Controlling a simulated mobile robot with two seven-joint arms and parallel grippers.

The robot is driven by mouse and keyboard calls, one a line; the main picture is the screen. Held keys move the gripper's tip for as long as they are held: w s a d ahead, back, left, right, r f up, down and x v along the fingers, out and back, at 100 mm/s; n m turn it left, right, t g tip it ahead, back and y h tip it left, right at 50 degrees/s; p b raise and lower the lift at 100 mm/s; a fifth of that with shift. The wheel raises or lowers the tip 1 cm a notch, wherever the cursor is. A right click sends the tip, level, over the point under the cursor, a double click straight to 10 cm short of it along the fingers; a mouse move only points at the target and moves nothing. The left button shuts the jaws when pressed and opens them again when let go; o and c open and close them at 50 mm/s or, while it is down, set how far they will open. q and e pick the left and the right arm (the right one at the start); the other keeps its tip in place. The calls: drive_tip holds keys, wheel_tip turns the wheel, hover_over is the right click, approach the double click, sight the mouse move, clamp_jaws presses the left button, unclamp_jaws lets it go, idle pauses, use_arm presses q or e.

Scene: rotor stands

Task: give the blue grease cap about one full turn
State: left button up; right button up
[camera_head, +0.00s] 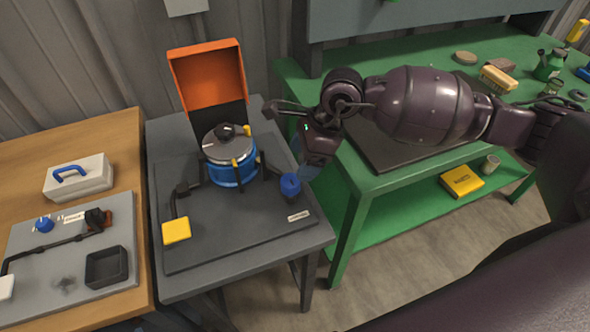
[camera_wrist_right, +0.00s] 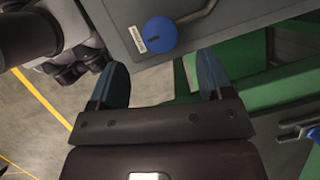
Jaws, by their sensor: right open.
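The blue grease cap (camera_head: 290,184) stands at the right side of the dark rotor stand plate (camera_head: 240,233), on a short post. It also shows in the right wrist view as a round blue disc (camera_wrist_right: 161,36) with a dark slot mark, near the plate's edge. My right gripper (camera_head: 309,172) is just right of the cap in the head view, pointing down. In the right wrist view its two blue fingers (camera_wrist_right: 163,75) are spread wide and empty. The cap lies beyond the fingertips, not between them.
A silver and blue pot-shaped housing (camera_head: 232,170) stands mid-plate, before an open orange box (camera_head: 208,78). A yellow pad (camera_head: 176,231) is at the front left. Another blue knob (camera_head: 44,225) is on the left panel. The green bench (camera_head: 345,190) stands close on the right.

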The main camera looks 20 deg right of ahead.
drive_tip(key=v, duration=0.3)
drive_tip(key=shift+f, duration=0.1)
idle(0.5)
